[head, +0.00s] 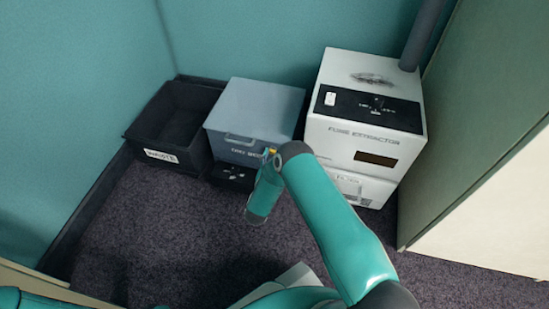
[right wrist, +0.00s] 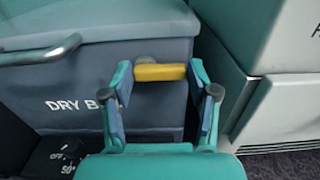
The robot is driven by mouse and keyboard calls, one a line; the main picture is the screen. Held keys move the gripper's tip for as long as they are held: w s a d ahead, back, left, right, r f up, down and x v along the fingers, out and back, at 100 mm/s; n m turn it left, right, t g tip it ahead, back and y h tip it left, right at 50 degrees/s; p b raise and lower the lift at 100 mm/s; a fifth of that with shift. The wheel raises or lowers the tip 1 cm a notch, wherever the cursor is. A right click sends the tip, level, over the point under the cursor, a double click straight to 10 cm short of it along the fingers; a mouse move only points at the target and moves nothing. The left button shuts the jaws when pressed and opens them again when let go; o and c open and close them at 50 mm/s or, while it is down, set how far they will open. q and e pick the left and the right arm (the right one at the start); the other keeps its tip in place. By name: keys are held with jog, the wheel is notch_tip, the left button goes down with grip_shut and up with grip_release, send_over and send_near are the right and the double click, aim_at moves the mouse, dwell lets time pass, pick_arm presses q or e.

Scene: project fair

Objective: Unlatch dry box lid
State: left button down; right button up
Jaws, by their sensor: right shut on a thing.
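The dry box (head: 243,122) is a blue-grey box with a lid and a front handle (head: 240,139), standing on the floor at the back. Its handle (right wrist: 45,50) and part of its lettering also show in the right wrist view. A yellow latch (right wrist: 160,72) sits on the front, just below the lid edge. My right gripper (right wrist: 159,78) is shut on this latch, one finger at each end. In the head view, my right arm hides most of the gripper and the box's right front. The lid looks closed. My left gripper is not in view.
A black open bin (head: 168,118) stands against the box's left side. The white fume extractor (head: 372,128) stands close on the right, with a duct rising behind it. A cream panel (head: 500,190) closes the far right. Dark carpet (head: 150,225) is clear in front.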

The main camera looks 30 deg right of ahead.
jog(key=o, duration=1.2)
jog(key=shift+c, duration=0.2)
jog(key=v, duration=1.2)
jog(key=shift+d, duration=0.1)
